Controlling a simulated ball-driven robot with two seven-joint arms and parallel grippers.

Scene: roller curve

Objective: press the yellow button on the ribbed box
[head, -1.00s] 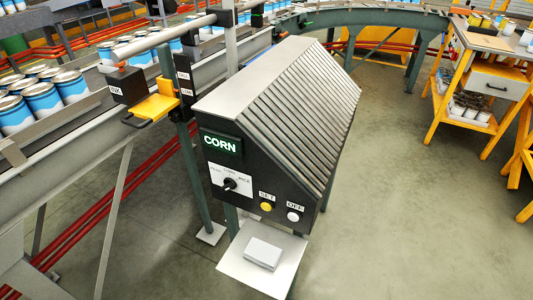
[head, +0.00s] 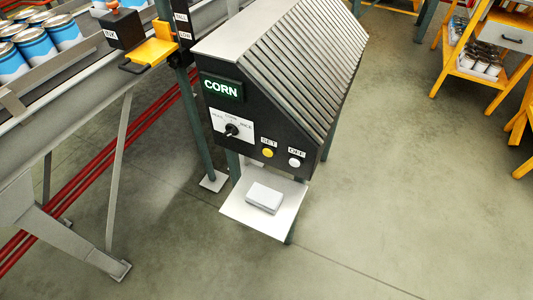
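The ribbed box (head: 285,75) is a dark box with a sloped, ribbed top, standing in the middle of the head view. Its front panel has a lit green CORN display (head: 222,88) and a black rotary knob (head: 232,130) on a white plate. The yellow button (head: 268,153) is at the lower right of the front panel, under a SET label. A white button (head: 294,162) under an OFF label is to its right. Neither of my grippers is in view.
A white shelf (head: 240,210) with a pale block (head: 264,198) on it sticks out below the box. A conveyor (head: 70,110) with blue-and-white cans runs at left, with red pipes beneath. An orange cart (head: 480,60) stands at right. Floor between box and cart is clear.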

